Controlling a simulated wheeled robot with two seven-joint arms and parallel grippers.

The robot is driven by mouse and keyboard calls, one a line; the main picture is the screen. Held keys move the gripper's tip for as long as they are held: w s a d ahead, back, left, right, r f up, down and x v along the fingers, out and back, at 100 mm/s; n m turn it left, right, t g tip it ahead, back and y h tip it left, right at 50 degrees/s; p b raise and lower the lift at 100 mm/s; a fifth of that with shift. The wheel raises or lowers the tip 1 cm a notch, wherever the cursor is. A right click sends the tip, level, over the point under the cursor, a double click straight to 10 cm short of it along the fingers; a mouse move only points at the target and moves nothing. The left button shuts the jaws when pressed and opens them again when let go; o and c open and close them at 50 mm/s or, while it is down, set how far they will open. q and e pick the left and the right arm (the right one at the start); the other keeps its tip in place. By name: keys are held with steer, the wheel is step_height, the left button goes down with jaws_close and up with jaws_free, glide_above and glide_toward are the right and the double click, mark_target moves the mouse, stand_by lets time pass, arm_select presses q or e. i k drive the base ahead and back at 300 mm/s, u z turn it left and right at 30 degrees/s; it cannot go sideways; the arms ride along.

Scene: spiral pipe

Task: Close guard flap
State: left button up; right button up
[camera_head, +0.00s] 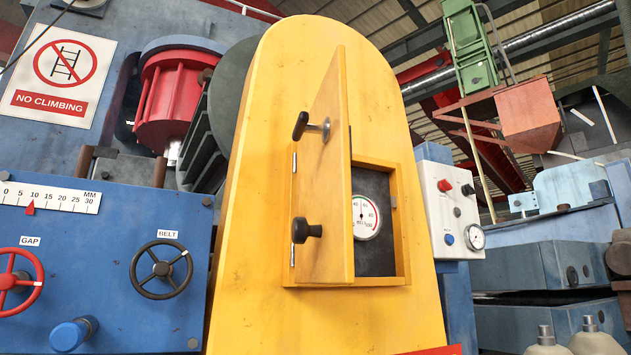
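The yellow guard flap (330,200) stands swung open on hinges at its left side, in front of the tall yellow guard (262,180). Two black knobs are on the flap: an upper handle (302,125) on a metal stem and a lower round knob (305,230). The opening behind it (378,255) shows a dark recess with a round white gauge (365,217), partly covered by the flap. A small catch (393,201) sits on the right edge of the opening. Neither of my grippers is in view.
A blue panel with a black BELT handwheel (161,270), a red GAP handwheel (16,281) and a blue knob (73,334) stands at left. A grey control box (450,210) with buttons is right of the guard. Pale bottles (594,338) stand at bottom right.

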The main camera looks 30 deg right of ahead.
mark_target(322, 250)
steer(key=z, duration=0.45)
steer(key=k, duration=0.45)
steer(key=z, duration=0.8)
steer(key=i, duration=0.5)
